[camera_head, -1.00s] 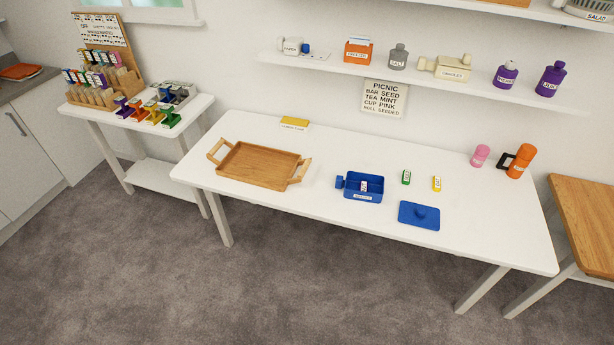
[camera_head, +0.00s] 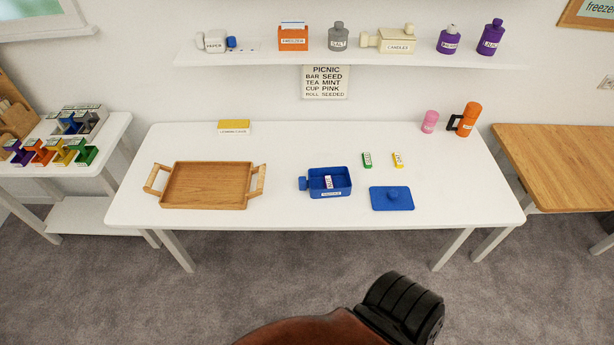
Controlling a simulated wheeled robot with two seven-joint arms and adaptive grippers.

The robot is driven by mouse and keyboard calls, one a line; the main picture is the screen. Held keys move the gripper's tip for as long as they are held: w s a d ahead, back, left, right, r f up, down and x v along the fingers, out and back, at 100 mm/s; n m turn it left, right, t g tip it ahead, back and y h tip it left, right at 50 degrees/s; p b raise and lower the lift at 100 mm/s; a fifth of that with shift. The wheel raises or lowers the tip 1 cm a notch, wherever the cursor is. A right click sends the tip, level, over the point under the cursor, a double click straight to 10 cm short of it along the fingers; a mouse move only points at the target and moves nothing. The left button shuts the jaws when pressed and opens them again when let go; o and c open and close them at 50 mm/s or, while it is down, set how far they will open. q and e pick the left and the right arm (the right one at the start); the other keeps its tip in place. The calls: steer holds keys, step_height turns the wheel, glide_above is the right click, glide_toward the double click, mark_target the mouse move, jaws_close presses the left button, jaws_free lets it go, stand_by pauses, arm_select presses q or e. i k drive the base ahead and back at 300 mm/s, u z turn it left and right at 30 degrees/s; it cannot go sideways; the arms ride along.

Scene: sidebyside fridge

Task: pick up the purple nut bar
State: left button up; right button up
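I cannot make out the purple nut bar for sure. A small bar with a pale label (camera_head: 329,182) lies in the open blue box (camera_head: 316,192) on the white table; its wording is too small to read. A green bar (camera_head: 367,160) and a yellow bar (camera_head: 398,160) lie to the right of the box. A purple item (camera_head: 19,153) stands at the left end of a row of coloured holders on the left side table. A wooden rack (camera_head: 18,117) is cut off by the left edge. Neither gripper's fingers show.
The white table (camera_head: 290,217) also bears a wooden tray (camera_head: 205,186), a yellow block (camera_head: 234,126), a blue lid (camera_head: 391,199), a pink cup (camera_head: 430,121) and an orange mug (camera_head: 469,119). A shelf (camera_head: 270,59) hangs above. A wooden-topped table (camera_head: 560,165) stands right.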

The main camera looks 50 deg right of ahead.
mark_target(327, 179)
steer(key=z, duration=0.25)
steer(key=i, duration=0.75)
steer(key=z, duration=0.5)
